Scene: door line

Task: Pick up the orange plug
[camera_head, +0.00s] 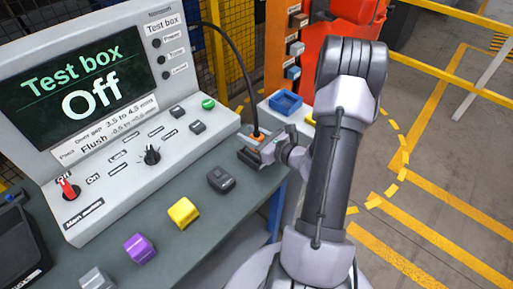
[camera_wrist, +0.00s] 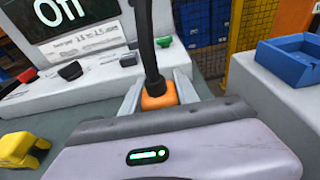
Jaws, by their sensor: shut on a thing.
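The orange plug (camera_wrist: 159,96) sits between the two fingers of my gripper (camera_wrist: 160,93) in the wrist view, with a black cable rising from its top. In the head view the orange plug (camera_head: 257,138) shows as a small orange patch at my gripper (camera_head: 256,144), near the right end of the bench. My gripper is shut on the plug. The plug's lower part is hidden, so I cannot tell whether it touches what is below it. A dark block-like base (camera_head: 249,158) shows just under the gripper.
The grey test box (camera_head: 120,125) reads "Off". Its red switch (camera_head: 68,188) is at the lower left. A dark block (camera_head: 221,180), a yellow block (camera_head: 183,212) and a purple block (camera_head: 140,248) stand along the bench. A blue tray (camera_head: 286,103) is on a pale surface behind.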

